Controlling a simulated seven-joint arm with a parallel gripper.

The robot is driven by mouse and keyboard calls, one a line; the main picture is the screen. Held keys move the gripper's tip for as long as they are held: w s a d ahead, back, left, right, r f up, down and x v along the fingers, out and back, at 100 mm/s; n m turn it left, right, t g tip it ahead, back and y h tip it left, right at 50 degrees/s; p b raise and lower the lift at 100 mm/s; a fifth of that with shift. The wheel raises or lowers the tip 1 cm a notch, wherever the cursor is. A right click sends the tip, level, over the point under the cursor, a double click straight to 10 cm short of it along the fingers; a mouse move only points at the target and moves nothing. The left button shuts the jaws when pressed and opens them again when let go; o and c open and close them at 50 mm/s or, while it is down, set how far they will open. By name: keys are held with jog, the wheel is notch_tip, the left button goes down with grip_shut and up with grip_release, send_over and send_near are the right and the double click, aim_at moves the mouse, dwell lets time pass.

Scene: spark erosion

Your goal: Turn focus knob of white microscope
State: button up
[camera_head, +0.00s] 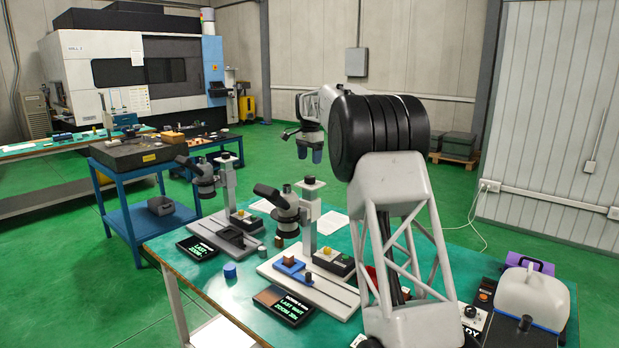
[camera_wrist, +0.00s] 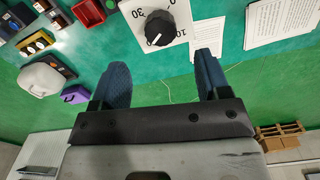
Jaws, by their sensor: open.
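The nearer white microscope (camera_head: 307,222) stands on the green table, with a pale base, a dark eyepiece and an upright column. A small cap or knob (camera_head: 309,182) tops the column. My gripper (camera_head: 311,155) is open and empty, with blue fingers pointing down above this column, apart from it. In the wrist view, my gripper (camera_wrist: 162,60) shows two spread blue fingers. A round black knob (camera_wrist: 160,28) with a white pointer line sits on a white numbered dial plate (camera_wrist: 138,10), beyond the fingertips and between their lines. The fingers do not touch the knob.
A second microscope (camera_head: 205,182) stands behind to the left. White paper sheets (camera_wrist: 282,18) and a red bin (camera_wrist: 88,12) lie near the dial.

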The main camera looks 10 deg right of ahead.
aim_at(310, 177)
dwell(0.4)
jog(key=shift+f, duration=3.9)
jog(key=shift+c, duration=0.5)
jog(key=c, duration=0.8)
jog(key=shift+c, duration=0.2)
